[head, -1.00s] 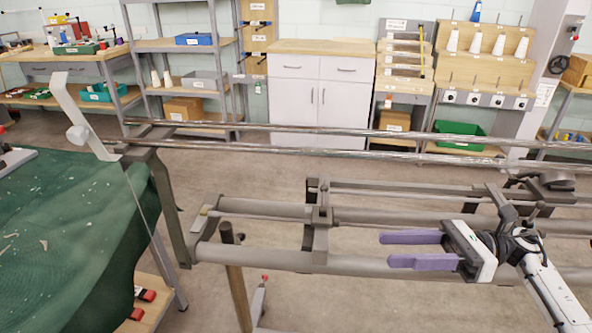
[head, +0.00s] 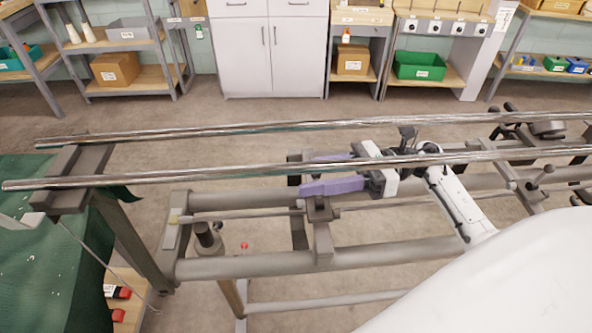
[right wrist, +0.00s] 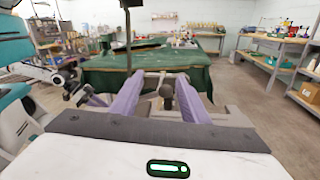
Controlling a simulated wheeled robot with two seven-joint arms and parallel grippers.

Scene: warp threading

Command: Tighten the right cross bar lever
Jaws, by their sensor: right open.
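My right gripper (head: 328,173) is open, its two purple fingers pointing left over the frame, partly behind the front metal rod. In the right wrist view a dark round-topped lever (right wrist: 167,93) stands between the open fingers (right wrist: 166,100), apparently untouched. In the head view the cross bar (head: 321,226) runs under the finger ends; the lever there is hidden by the rod and fingers. Another lever with a round knob (head: 541,178) stands farther right on the frame. My left arm shows at the left of the right wrist view; its jaw state is unclear.
Two long shiny rods, the back one (head: 250,128) and the front one (head: 240,172), span the frame above the gripper. A green cloth (head: 50,280) covers the table at left. Shelves and a white cabinet (head: 270,55) stand behind, with open floor between.

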